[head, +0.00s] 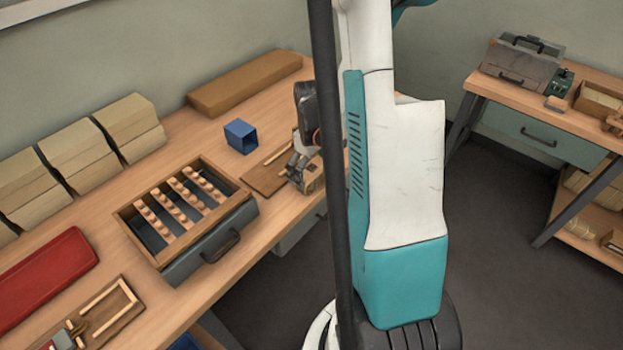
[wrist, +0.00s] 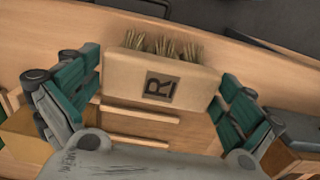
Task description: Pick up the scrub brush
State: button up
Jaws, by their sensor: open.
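The scrub brush (wrist: 132,79) is a pale wooden block with a dark R label on its face and tan bristles along its upper edge in the wrist view. My gripper (wrist: 160,84) is open, with one green-padded finger at each side of the block. The fingers look close to its ends; I cannot tell whether they touch it. In the head view my gripper (head: 298,172) is low over the bench's right edge, and the brush (head: 314,181) shows partly beside it. My arm and a dark post hide part of that area.
A thin wooden board (head: 262,181) lies beside the gripper, and a blue box (head: 240,136) stands behind it. A slotted wooden rack (head: 127,212) with pegs is to the left. Foam-like blocks (head: 128,122) line the wall. A second bench (head: 538,98) stands at the right.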

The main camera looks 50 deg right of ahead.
aim_at(312, 168)
jog(key=c, duration=0.8)
jog(key=shift+c, duration=0.2)
notch_tip(312, 168, up, 20)
jog(key=p, duration=0.7)
jog(key=o, duration=0.5)
jog(key=shift+c, duration=0.2)
jog(key=c, duration=0.3)
